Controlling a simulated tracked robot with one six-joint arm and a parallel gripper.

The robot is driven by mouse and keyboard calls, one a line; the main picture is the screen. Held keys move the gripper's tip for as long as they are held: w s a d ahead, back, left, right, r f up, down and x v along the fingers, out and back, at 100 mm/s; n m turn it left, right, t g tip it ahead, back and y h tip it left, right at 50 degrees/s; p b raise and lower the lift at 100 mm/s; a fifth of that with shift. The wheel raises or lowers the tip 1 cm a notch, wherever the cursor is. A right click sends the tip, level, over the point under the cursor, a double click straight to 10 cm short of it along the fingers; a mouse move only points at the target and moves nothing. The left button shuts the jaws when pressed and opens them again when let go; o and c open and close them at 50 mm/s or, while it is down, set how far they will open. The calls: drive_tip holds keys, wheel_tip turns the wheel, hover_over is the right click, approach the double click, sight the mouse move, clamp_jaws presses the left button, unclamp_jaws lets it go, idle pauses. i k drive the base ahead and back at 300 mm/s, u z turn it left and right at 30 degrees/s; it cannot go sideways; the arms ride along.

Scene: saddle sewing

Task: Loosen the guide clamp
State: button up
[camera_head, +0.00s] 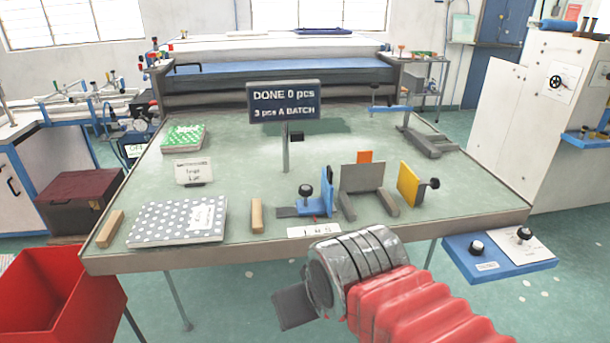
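A blue L-shaped bracket (326,190) stands near the table's front edge, with a black knob (305,190) upright on its base. A yellow plate (408,184) with a black knob (433,184) on its right side stands further right. I cannot tell for certain which of these knobs belongs to the guide clamp. Between them is a grey upright plate (362,178) on two feet, with an orange piece behind it. My gripper (294,307) is at the lower middle, in front of and below the table edge, apart from both knobs. Its fingers are not clear enough to tell open from shut.
On the table (235,180) are a dotted stack (165,222), a green stack (183,138), wooden blocks (257,216) and a sign (284,101) on a post. A blue panel (500,258) with two knobs is at right. A red bin (50,300) stands lower left.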

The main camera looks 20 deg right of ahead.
sight(306, 191)
drive_tip(key=i, duration=1.4)
drive_tip(key=u, duration=0.05)
